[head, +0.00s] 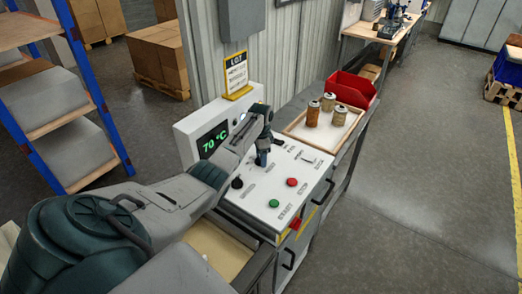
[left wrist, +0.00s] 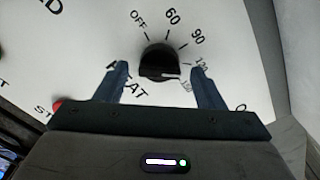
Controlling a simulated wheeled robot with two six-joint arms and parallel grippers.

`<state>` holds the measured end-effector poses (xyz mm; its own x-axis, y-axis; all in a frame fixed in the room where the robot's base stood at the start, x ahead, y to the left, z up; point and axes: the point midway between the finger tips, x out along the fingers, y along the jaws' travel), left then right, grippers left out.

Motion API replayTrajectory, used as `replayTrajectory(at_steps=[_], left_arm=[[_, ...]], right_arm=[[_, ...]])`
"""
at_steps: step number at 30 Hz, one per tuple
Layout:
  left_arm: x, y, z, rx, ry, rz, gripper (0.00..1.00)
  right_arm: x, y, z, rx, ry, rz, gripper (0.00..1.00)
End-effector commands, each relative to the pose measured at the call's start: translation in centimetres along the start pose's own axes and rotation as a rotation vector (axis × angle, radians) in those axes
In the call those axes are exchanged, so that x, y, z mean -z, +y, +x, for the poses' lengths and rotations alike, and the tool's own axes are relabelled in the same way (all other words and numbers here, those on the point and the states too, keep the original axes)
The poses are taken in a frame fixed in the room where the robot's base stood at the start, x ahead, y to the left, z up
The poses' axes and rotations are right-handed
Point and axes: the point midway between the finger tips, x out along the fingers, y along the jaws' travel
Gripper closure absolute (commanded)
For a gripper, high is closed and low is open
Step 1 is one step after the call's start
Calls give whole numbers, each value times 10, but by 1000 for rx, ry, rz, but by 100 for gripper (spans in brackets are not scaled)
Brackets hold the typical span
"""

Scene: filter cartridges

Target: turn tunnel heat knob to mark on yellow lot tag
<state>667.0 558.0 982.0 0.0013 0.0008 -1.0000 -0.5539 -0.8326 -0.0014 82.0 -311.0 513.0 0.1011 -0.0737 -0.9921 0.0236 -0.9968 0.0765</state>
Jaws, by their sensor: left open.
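The heat knob (left wrist: 158,60) is a black round knob on the white panel, below the marks OFF, 60 and 90 in the left wrist view. A pale line on it points right, toward the smaller, partly hidden marks. My left gripper (left wrist: 158,88) is open, its fingers on either side of the knob with gaps showing. In the head view, my left gripper (head: 262,160) is low over the panel and hides the knob. The yellow-edged lot tag (head: 237,76) stands behind the panel; its small print is unreadable here. My right gripper is not in view.
The panel also has another black knob (head: 237,182), a red button (head: 292,182) and a green button (head: 274,203). A tray (head: 340,132) with several jars and a red bin (head: 352,89) are to the right.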

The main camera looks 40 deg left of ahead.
Motion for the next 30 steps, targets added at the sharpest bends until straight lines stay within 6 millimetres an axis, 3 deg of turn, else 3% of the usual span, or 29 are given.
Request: replayTrajectory(at_steps=[5, 19, 30], left_arm=[[0, -1, -10, 2, 2, 1, 38], [0, -1, -94, 3, 3, 0, 38], [-1, 0, -109, 1, 1, 0, 38]], right_arm=[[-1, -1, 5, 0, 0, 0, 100], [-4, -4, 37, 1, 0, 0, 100], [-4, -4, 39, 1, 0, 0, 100]])
